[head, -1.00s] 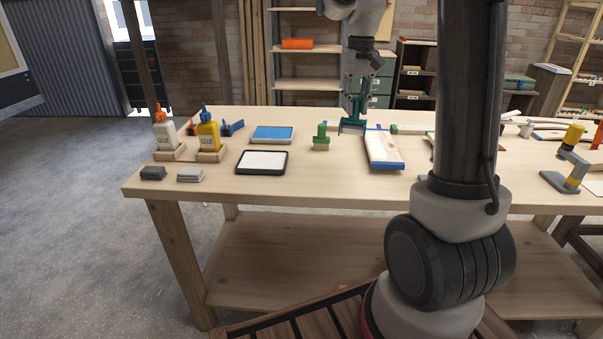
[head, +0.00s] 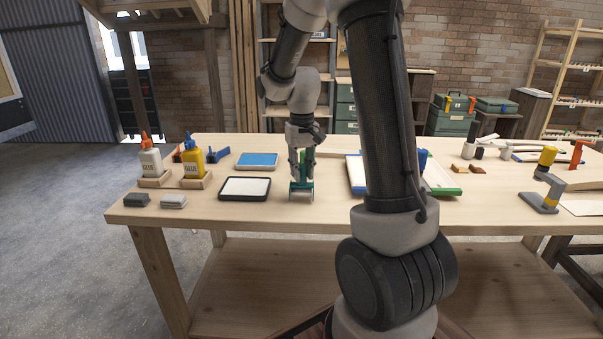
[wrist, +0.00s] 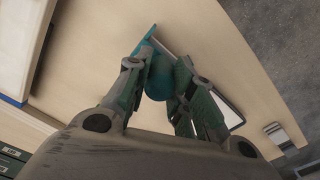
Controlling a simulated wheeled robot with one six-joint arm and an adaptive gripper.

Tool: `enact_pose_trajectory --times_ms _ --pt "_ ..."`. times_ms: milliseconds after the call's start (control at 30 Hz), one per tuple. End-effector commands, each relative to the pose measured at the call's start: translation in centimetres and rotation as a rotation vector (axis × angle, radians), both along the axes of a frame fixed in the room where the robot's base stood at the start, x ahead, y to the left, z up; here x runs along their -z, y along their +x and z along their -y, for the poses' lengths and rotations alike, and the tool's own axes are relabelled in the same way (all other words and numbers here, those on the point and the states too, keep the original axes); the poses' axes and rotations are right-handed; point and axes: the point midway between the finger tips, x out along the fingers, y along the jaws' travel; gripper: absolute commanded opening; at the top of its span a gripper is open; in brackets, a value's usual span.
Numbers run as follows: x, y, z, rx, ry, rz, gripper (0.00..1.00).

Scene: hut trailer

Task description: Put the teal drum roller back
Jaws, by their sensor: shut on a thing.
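The teal drum roller (head: 301,188) is in my gripper (head: 302,168), low over the workbench just right of the black-rimmed tray (head: 245,197). In the head view its lower end is close to the bench top; I cannot tell whether it touches. In the wrist view, my gripper (wrist: 158,92) is shut on the teal drum roller (wrist: 158,78), with its wide teal end (wrist: 145,42) pointing away from me. A bit of green shows behind my gripper in the head view; I cannot tell what it is.
A blue tray (head: 257,153) lies behind the black-rimmed one. Glue bottles in wooden holders (head: 195,181) and grey blocks (head: 137,200) stand at the left. A blue-edged board (head: 355,176) lies to the right, partly hidden by my arm. Bench top (head: 275,212) in front is clear.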

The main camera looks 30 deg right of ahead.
Motion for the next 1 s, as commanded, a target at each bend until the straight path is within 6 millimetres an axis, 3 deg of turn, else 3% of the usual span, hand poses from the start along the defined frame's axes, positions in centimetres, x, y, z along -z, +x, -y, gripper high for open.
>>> enact_pose_trajectory --times_ms 67,400,433,533,867,1000 --pt "0.8 0.0 0.0 0.0 0.0 -0.001 0.0" --pt "1.2 0.0 0.0 0.0 0.0 0.0 0.0" --pt "1.2 0.0 0.0 0.0 0.0 0.0 0.27" --pt "1.1 0.0 0.0 0.0 0.0 0.0 0.45" --pt "1.0 0.0 0.0 0.0 0.0 0.001 0.45" --pt "-0.5 0.1 0.0 0.0 -0.001 0.004 0.45"
